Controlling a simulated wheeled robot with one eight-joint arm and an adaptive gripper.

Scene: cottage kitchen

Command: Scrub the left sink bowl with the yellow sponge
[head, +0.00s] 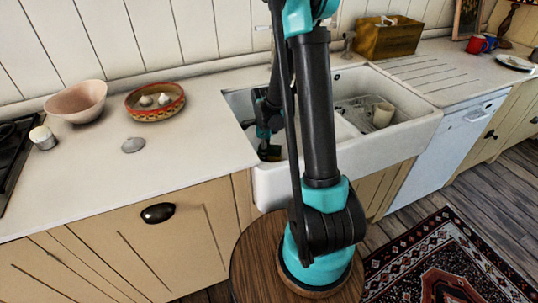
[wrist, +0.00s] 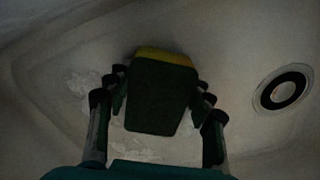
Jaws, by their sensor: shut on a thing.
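My gripper (wrist: 160,85) is shut on the sponge (wrist: 157,100), with fingers on both its sides. The sponge shows a dark green face and a yellow strip at its far edge. They are inside the left sink bowl (wrist: 230,45), above or against its floor; contact cannot be told. Pale whitish patches (wrist: 92,82) mark the floor left of and below the sponge. The dark-ringed drain (wrist: 283,90) lies to the right. In the head view my gripper (head: 268,143) is low in the left bowl, with the sponge (head: 270,154) partly hidden.
The right bowl holds a wire rack (head: 357,110) and a pale cup (head: 382,115). A divider stands between the bowls, largely behind my arm. On the left counter are a pink bowl (head: 78,102), a patterned dish (head: 155,112) and a small grey object (head: 132,145). A wooden box (head: 388,40) stands behind.

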